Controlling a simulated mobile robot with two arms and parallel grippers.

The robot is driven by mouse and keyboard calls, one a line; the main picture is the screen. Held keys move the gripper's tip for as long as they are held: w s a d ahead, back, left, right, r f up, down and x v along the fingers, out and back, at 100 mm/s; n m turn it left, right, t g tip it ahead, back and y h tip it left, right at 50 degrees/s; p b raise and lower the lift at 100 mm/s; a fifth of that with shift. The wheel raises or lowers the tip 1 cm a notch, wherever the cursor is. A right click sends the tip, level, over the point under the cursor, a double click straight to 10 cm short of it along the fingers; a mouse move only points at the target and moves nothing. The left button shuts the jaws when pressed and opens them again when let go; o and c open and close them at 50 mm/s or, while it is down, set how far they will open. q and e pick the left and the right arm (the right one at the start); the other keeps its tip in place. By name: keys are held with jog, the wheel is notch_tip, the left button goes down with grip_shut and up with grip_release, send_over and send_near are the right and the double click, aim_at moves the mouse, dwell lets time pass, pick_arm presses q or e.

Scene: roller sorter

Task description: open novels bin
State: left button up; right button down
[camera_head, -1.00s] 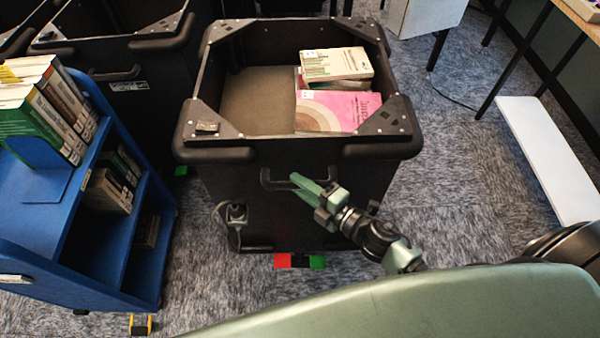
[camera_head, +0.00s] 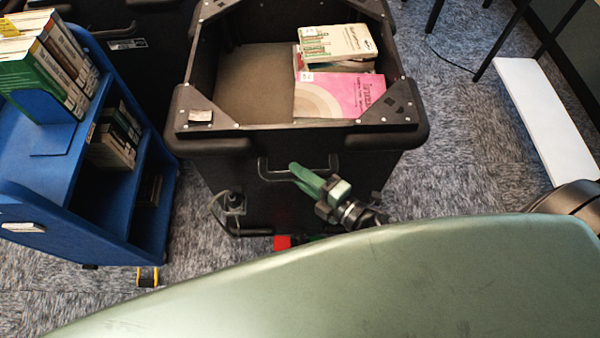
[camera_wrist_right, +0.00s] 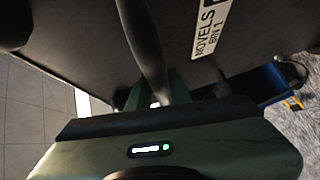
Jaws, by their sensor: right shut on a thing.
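The novels bin is a tall black bin with a thick front rim (camera_head: 290,143). It stands open-topped at the picture's centre in the head view. A label reading "NOVELS BIN 1" (camera_wrist_right: 212,35) shows on its front in the right wrist view. My right gripper (camera_head: 306,178) is shut on the front handle (camera_head: 273,177). The handle's dark bar (camera_wrist_right: 147,45) runs between the fingers in the wrist view. A pink book (camera_head: 345,98) and a stack of pale books (camera_head: 338,42) lie in the bin's right part. My left gripper is not in view.
A blue book cart (camera_head: 40,185) stands close to the bin's left. Another black bin (camera_head: 130,65) is behind the cart. A low white bench (camera_head: 545,115) is at the right. Carpet (camera_head: 470,150) between bin and bench is clear.

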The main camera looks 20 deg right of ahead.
jog(key=shift+f, duration=0.1)
jog(key=c, duration=1.3)
grip_release()
jog(key=shift+s, duration=0.1)
jog(key=shift+s, duration=0.1)
jog(key=b+v, duration=0.1)
jog(key=v, duration=0.6)
jog(key=shift+s+d, duration=0.15)
jog(key=shift+s, duration=0.1)
